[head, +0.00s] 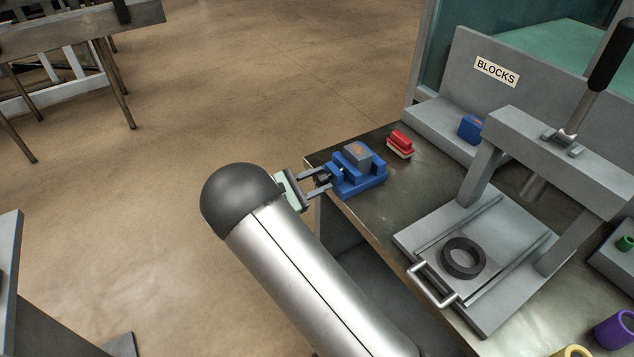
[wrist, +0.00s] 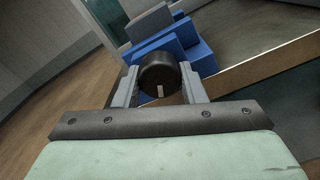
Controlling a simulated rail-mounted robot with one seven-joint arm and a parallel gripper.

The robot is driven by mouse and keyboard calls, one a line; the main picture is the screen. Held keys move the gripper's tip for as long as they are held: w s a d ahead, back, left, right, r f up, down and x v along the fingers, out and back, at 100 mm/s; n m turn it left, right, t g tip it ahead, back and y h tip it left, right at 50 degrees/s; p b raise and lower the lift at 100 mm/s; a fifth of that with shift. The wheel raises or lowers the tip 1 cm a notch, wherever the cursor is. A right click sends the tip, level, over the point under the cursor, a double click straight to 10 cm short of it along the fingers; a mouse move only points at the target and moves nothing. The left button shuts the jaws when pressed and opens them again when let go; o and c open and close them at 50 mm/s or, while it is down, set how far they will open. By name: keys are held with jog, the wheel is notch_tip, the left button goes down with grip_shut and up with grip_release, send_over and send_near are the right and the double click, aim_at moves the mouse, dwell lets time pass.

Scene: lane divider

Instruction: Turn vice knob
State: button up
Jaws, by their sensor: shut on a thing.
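The blue vice (head: 368,186) stands at the left corner of the metal bench, with a grey block (head: 357,154) between its jaws. It also shows in the wrist view (wrist: 196,56), beyond my gripper. The black round vice knob (wrist: 160,78) faces the wrist camera and carries a small pale mark low on its face. My gripper (head: 318,181) reaches in from the left at the knob's height. In the wrist view its two fingers (wrist: 159,88) sit on either side of the knob, shut on it. In the head view the fingers partly hide the knob.
A red-and-white brush-like item (head: 400,144) lies right of the vice. A blue block (head: 470,128) sits on the grey shelf labelled BLOCKS. A grey press (head: 560,160) with a black-handled lever and a dark ring (head: 463,258) stands further right. Open floor lies left of the bench.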

jog(key=o, duration=1)
jog(key=shift+a, duration=0.1)
jog(key=b+v, duration=0.3)
jog(key=v, duration=1.4)
jog(key=shift+s, duration=0.2)
jog(key=shift+a, duration=0.1)
